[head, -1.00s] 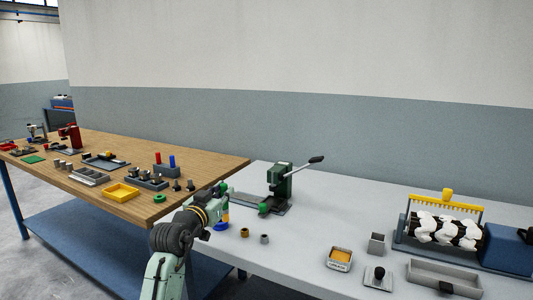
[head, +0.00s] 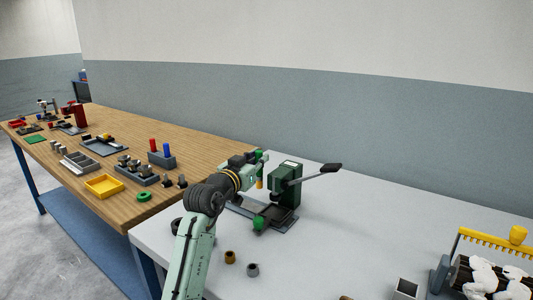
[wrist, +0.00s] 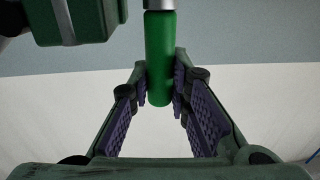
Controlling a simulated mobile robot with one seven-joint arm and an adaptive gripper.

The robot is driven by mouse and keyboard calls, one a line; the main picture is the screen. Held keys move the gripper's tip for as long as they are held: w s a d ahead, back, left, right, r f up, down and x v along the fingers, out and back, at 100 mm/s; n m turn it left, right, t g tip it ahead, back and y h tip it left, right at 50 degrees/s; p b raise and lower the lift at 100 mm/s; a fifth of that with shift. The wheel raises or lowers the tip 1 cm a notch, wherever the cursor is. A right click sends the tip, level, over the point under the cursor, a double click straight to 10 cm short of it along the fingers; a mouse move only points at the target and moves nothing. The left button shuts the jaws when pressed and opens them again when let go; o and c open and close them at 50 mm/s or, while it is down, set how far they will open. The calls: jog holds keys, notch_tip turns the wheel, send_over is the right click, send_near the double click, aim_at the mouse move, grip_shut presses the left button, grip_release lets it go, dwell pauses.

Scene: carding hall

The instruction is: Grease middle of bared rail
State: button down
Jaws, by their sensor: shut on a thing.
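My gripper (head: 259,168) is shut on a green cylindrical handle (wrist: 159,60), which sits between both jaw pads in the wrist view. A pale metal shank continues from the handle at the top of that view. In the head view a yellow part (head: 259,183) shows just below my gripper; it seems to belong to the held tool. My gripper is up beside the green lever press (head: 287,185), above its dark base (head: 278,217). I cannot clearly make out a bared rail on that base; my arm and the press hide part of it.
A green knob (head: 258,222) stands at the front of the press base. Two small cups, brown (head: 230,257) and grey (head: 252,270), stand in front. The press lever (head: 322,172) sticks out rightward. A yellow comb frame (head: 495,240) is far right. The grey bench between is clear.

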aim_at(258, 180)
jog(key=shift+w+f, duration=0.1)
jog(key=shift+f+b, duration=0.65)
jog(key=shift+f, duration=0.3)
jog(key=shift+f+b, duration=0.95)
jog(key=shift+f, duration=0.95)
jog(key=shift+f+b, duration=0.55)
jog(key=shift+f, duration=0.05)
jog(key=shift+a, duration=0.1)
jog(key=w+a+b, duration=0.5)
jog(key=w+a, duration=0.1)
jog(key=a, duration=0.3)
jog(key=shift+w, duration=0.25)
